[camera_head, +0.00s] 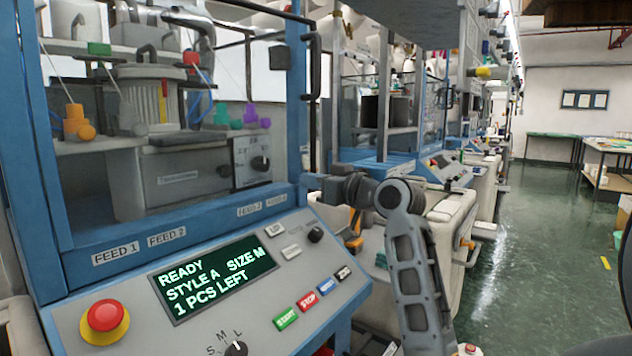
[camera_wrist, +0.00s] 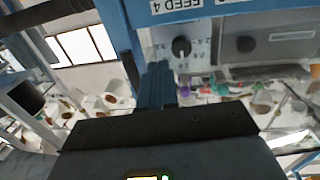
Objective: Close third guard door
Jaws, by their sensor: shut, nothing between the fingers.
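The nearest machine's guard door (camera_head: 298,110) has a blue frame and a see-through pane, with a black bar handle (camera_head: 314,70) at its right side. It appears to lie across the machine front. My gripper (camera_head: 312,182) is shut and empty, pointing left at the lower right corner of this blue frame, below the handle. I cannot tell whether it touches. In the wrist view my gripper (camera_wrist: 157,78) points at the blue rail, seen upside down with a FEED 4 label. I cannot tell which door is the third one.
The control panel (camera_head: 215,290) below the door reads READY, STYLE A, SIZE M, 1 PCS LEFT. A red stop button (camera_head: 105,316) is at its left. More blue-framed machines (camera_head: 400,162) recede behind my arm. The green aisle floor (camera_head: 525,230) at right is largely clear.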

